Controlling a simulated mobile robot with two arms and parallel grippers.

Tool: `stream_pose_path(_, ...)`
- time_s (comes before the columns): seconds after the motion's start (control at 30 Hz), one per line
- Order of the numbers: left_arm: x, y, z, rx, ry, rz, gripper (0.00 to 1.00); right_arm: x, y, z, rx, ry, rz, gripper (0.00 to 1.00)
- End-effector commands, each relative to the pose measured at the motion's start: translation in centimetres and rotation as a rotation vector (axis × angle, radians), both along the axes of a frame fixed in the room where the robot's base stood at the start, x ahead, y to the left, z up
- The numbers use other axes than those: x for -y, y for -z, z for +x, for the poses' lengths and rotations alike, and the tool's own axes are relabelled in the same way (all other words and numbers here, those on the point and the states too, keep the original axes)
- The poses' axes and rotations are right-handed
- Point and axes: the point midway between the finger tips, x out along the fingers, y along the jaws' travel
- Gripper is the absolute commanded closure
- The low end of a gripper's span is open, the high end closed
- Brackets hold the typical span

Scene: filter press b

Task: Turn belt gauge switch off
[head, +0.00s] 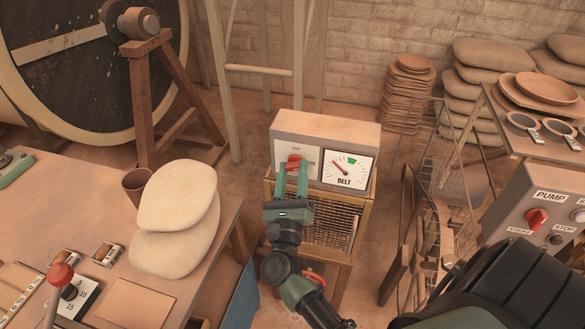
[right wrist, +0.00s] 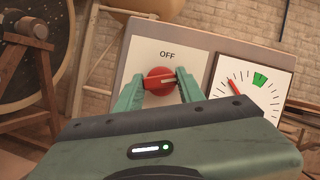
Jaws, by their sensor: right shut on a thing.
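The belt gauge box (head: 325,126) stands on a wooden frame. Its red switch knob (head: 294,159) sits on the pale left panel, under an OFF label, with ON at its right. In the right wrist view the knob (right wrist: 160,80) has its light mark toward the right, not toward OFF at the top. My right gripper (head: 292,166) is shut on the knob, one finger on each side. The BELT dial (head: 347,169) has a red needle pointing up and left, outside the green band. My left gripper is not in view.
A table (head: 95,185) with two stacked pale sacks (head: 178,195), a cup (head: 137,181) and a red-knobbed lever (head: 61,276) is at left. A PUMP panel (head: 545,220) and wire rack (head: 440,180) are at right. A large wheel (head: 80,60) stands behind.

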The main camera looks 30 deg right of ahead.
Motion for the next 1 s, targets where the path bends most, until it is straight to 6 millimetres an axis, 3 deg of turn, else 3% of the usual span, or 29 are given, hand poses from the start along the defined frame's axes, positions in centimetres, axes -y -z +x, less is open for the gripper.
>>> stream_pose_path(1.0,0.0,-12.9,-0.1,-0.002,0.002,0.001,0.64,0.1,-1.0,-0.2,-0.722,-0.002,-0.612,1.00)
